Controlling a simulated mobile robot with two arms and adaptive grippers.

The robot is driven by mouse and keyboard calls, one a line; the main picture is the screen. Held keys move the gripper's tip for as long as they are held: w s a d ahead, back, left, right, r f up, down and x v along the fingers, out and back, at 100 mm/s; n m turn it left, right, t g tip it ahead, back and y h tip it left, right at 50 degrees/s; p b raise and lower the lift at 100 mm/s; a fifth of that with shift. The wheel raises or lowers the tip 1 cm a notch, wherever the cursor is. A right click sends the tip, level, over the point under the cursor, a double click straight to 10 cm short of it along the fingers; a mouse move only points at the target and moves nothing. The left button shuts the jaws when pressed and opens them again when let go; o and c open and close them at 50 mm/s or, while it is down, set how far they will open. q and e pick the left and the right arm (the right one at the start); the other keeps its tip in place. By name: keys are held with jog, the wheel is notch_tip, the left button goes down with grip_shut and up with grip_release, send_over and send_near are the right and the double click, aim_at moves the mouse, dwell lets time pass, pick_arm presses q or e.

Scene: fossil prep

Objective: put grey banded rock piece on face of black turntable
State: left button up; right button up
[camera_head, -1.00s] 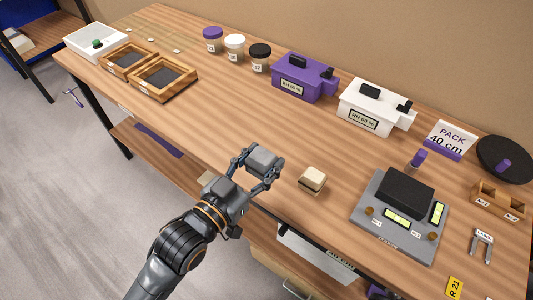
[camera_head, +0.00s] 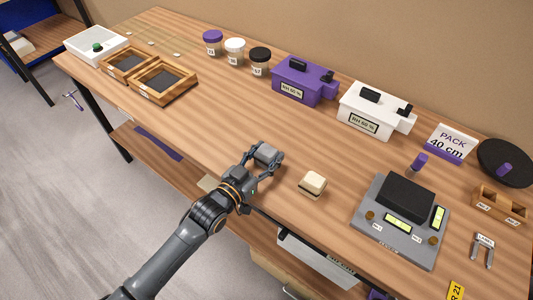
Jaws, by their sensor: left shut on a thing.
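My left gripper (camera_head: 265,160) is shut on the grey rock piece (camera_head: 267,153), a blocky grey lump held between its fingers over the front middle of the bench. Banding on it is too small to make out, and the fingers hide part of its sides. The black turntable (camera_head: 507,152) is a round dark disc at the far right of the bench, well away from the gripper. A small purple thing (camera_head: 504,169) shows at its front part; I cannot tell whether it rests on the face. My right gripper is not in view.
A cream and dark block (camera_head: 313,184) lies just right of my gripper. A grey device with a black top (camera_head: 405,193), a purple-topped vial (camera_head: 418,162), a PACK sign (camera_head: 451,140) and a wooden holder (camera_head: 499,204) stand toward the turntable. The bench's left middle is clear.

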pick_arm(q)
jog(key=shift+f, duration=0.15)
jog(key=o, duration=1.4)
jog(key=shift+s, duration=0.1)
